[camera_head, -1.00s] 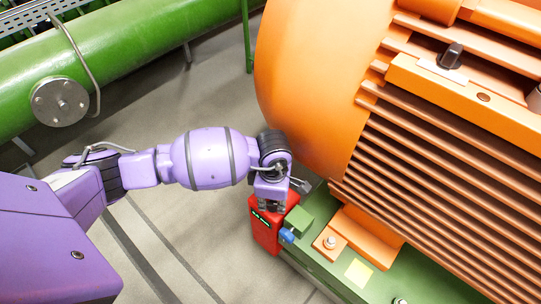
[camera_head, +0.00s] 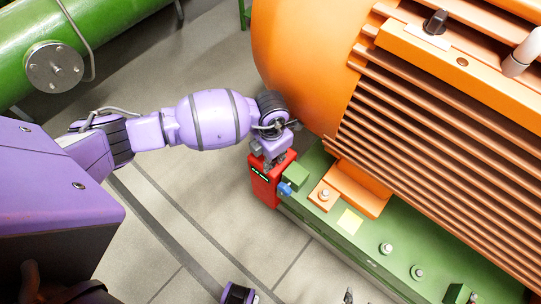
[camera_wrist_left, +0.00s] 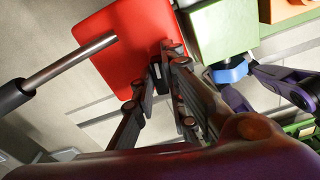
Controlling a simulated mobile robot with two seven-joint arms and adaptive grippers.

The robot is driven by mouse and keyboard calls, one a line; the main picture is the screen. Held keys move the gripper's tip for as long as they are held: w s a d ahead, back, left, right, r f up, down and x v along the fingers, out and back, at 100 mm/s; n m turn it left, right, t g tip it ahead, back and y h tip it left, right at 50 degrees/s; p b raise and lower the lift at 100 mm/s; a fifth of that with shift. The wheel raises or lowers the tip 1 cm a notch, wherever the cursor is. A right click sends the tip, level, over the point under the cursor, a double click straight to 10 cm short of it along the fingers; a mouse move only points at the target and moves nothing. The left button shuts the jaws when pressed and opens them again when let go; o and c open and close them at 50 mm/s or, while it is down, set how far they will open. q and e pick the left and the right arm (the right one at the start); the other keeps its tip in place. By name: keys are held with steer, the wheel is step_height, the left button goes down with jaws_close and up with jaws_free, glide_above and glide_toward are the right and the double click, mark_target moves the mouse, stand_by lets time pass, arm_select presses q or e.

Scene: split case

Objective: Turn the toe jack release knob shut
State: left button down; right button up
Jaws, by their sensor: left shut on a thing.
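The red toe jack (camera_head: 265,184) stands on the floor against the corner of the green base frame. In the left wrist view its red body (camera_wrist_left: 115,45) fills the upper middle. My left gripper (camera_head: 271,162) reaches down onto its top. In the wrist view the left fingertips (camera_wrist_left: 168,60) are closed around a small dark part, the release knob (camera_wrist_left: 157,74), mostly hidden between them. How far the knob is turned cannot be seen.
A metal lever with a black grip (camera_wrist_left: 70,63) sticks out from the jack. Beside the jack are a green block (camera_head: 296,176) and a blue bolt head (camera_head: 284,189). The orange motor (camera_head: 300,70) rises close behind my left gripper. Floor (camera_head: 215,230) is clear in front.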

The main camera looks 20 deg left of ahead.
arm_select(q)
steer(key=shift+w+r+n+p, duration=0.1)
steer(key=shift+n+p, duration=0.35)
steer(key=shift+n, duration=0.55)
steer(key=c, duration=2)
jaws_free()
steer(key=shift+c, duration=0.2)
